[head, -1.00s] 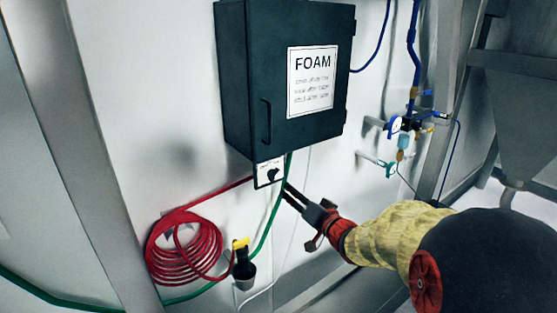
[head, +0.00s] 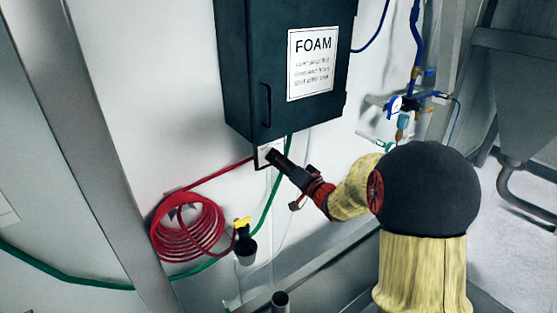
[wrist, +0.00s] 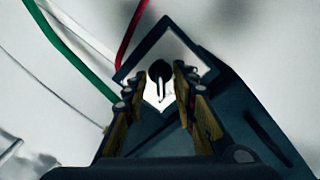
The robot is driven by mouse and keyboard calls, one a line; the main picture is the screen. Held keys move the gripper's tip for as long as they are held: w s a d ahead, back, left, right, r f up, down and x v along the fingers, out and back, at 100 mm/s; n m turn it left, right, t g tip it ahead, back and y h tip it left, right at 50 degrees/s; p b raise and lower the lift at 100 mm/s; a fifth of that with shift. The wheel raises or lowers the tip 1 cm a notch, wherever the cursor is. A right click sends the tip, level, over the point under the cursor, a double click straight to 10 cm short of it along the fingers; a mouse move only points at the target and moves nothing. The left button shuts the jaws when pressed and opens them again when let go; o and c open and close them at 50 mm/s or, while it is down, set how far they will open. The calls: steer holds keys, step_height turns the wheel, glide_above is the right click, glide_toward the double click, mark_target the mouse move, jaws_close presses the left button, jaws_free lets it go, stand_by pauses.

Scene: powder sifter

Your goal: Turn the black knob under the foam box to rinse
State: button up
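The foam box (head: 268,75) is a dark cabinet on the white wall with a FOAM label. Under it hangs a small white plate (head: 263,152), mostly behind my gripper in the head view. In the wrist view the black knob (wrist: 159,70) sits in the middle of the white plate (wrist: 185,55). My gripper (head: 272,155) is at the plate. In the wrist view its two fingers (wrist: 158,88) are apart, one on each side of the knob, with a gap visible on both sides. Whether the fingertips reach past the knob's face cannot be told.
A red coiled hose (head: 188,228) hangs lower left, and a green hose (head: 270,205) runs down from the box. A yellow-topped nozzle in a holder (head: 244,240) is below. Blue pipework with valves (head: 405,110) is at the right.

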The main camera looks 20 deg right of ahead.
steer(key=shift+c, duration=1.4)
steer(key=c, duration=0.4)
jaws_close()
